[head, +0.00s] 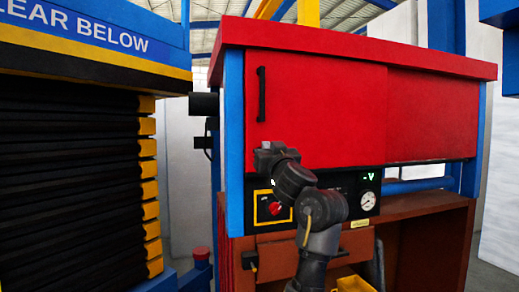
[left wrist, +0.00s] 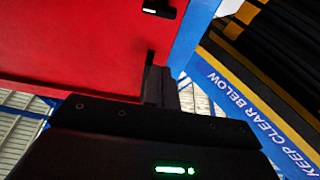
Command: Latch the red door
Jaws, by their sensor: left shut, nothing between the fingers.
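The red door (head: 325,115) is a flat panel on the front of the red cabinet, with a black vertical bar handle (head: 262,93) near its left edge. It looks closed or nearly so; I cannot tell whether it is flush. My left gripper (head: 264,152) is just below the handle, in front of the door's lower left corner. In the left wrist view the gripper's fingers (left wrist: 161,84) are together and empty, close to the red door (left wrist: 75,45). Part of the black handle (left wrist: 160,8) shows at the top, apart from the fingers. I cannot make out a latch. My right gripper is out of view.
Below the door is a black control panel with a red knob (head: 275,208) and a round gauge (head: 368,200). A blue post (head: 235,145) borders the door at left. A black ribbed stack (head: 70,180) with yellow edges stands farther left, across a gap.

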